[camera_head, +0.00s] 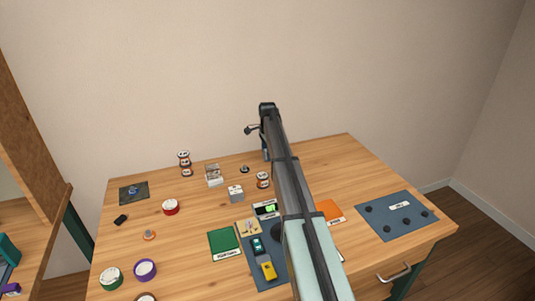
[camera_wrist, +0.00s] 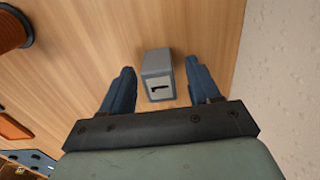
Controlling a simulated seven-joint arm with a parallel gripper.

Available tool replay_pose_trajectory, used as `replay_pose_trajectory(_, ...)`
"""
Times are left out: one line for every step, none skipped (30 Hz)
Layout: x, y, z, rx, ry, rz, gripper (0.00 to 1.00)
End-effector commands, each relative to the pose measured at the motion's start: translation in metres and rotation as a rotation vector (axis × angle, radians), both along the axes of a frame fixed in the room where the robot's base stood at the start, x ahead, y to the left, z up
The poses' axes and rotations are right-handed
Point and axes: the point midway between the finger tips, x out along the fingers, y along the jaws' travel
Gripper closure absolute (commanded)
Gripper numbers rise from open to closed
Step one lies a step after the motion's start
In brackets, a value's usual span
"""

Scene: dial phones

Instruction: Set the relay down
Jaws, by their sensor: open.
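The relay appears to be the small grey box (camera_wrist: 157,75) with a pale label and a black mark. In the wrist view it stands on the wooden tabletop between the two blue fingers of my gripper (camera_wrist: 159,66). The fingers are apart, with a visible gap on each side of the box. In the head view my gripper (camera_head: 265,152) points down near the table's back edge, close to the wall. My arm hides most of that spot there, and I cannot make out the box in that view.
Stacked tins (camera_head: 184,163), a clear box (camera_head: 213,175), a white box (camera_head: 236,194) and another tin (camera_head: 263,180) stand left of my arm. A green mat (camera_head: 223,242) lies nearer the front. A blue-grey mat (camera_head: 385,224) with black knobs lies right. The back right tabletop is clear.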

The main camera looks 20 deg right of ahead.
Motion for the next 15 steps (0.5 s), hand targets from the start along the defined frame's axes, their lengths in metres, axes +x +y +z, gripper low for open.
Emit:
replay_pose_trajectory(0.000,0.000,0.006,0.000,-0.002,0.000,0.38)
replay_pose_trajectory(0.001,0.000,0.010,0.000,-0.002,0.000,0.38)
replay_pose_trajectory(0.001,0.000,0.016,0.000,-0.002,0.000,0.38)
replay_pose_trajectory(0.001,0.000,0.021,0.000,-0.001,0.000,0.38)
replay_pose_trajectory(0.001,0.000,0.026,0.000,-0.001,0.000,0.38)
replay_pose_trajectory(0.001,0.000,0.033,0.000,-0.002,0.000,0.38)
replay_pose_trajectory(0.001,0.000,0.039,0.000,-0.002,0.000,0.38)
replay_pose_trajectory(0.001,0.000,0.046,0.000,-0.002,0.000,0.38)
replay_pose_trajectory(0.001,0.000,0.053,0.000,-0.001,0.000,0.38)
replay_pose_trajectory(0.001,0.000,0.058,0.000,-0.001,0.000,0.38)
replay_pose_trajectory(0.001,0.000,0.064,0.000,-0.001,0.000,0.38)
replay_pose_trajectory(0.001,0.000,0.072,0.000,-0.002,0.000,0.38)
replay_pose_trajectory(0.001,0.000,0.077,0.000,-0.001,0.000,0.38)
replay_pose_trajectory(0.001,0.000,0.082,0.000,-0.001,0.000,0.38)
replay_pose_trajectory(0.001,0.000,0.087,0.000,0.000,-0.001,0.38)
